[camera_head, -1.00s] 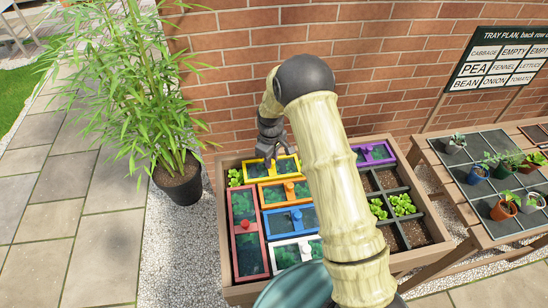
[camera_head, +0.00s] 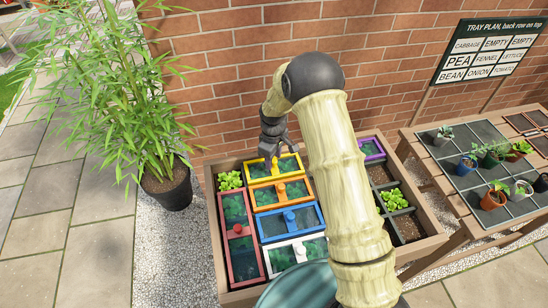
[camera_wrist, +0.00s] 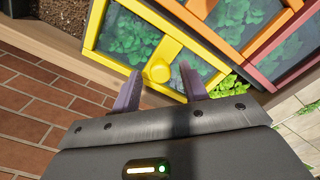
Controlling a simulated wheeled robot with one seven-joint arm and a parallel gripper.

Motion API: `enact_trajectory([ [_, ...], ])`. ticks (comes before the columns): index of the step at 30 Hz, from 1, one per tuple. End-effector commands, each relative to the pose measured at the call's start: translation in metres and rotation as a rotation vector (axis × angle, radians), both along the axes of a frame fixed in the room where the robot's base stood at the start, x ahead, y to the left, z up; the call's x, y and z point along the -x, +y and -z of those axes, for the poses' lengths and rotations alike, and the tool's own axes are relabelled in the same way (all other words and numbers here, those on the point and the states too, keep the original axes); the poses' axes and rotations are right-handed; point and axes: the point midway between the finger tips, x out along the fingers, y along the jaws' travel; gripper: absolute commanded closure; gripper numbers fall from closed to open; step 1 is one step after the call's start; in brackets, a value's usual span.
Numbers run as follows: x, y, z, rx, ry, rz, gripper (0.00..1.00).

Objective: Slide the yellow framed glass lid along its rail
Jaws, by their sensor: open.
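The yellow framed glass lid (camera_head: 288,174) lies in the back row of the wooden planter, with greens under its glass. In the wrist view its yellow frame (camera_wrist: 115,66) and round yellow knob (camera_wrist: 157,71) show close up. My gripper (camera_head: 271,160) is over the lid's back-left part. In the wrist view my gripper (camera_wrist: 160,74) is open, with the knob between its fingertips. I cannot tell whether either finger touches the knob. Lettuce (camera_head: 229,181) shows in the uncovered corner left of the lid. My arm hides the row right of the lid.
An orange lid (camera_head: 283,203), a blue lid (camera_head: 264,236), a white lid (camera_head: 268,251) and a red lid (camera_head: 226,200) lie close by. A purple lid (camera_head: 381,156) is at the back right. The brick wall (camera_head: 225,105) stands behind the planter.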

Motion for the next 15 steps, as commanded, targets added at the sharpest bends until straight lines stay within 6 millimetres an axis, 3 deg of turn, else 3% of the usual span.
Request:
enact_trajectory([
  [10,0.001,-0.001,-0.001,0.001,0.003,0.002,0.55],
  [15,0.000,-0.001,-0.017,0.000,0.001,0.002,0.55],
])
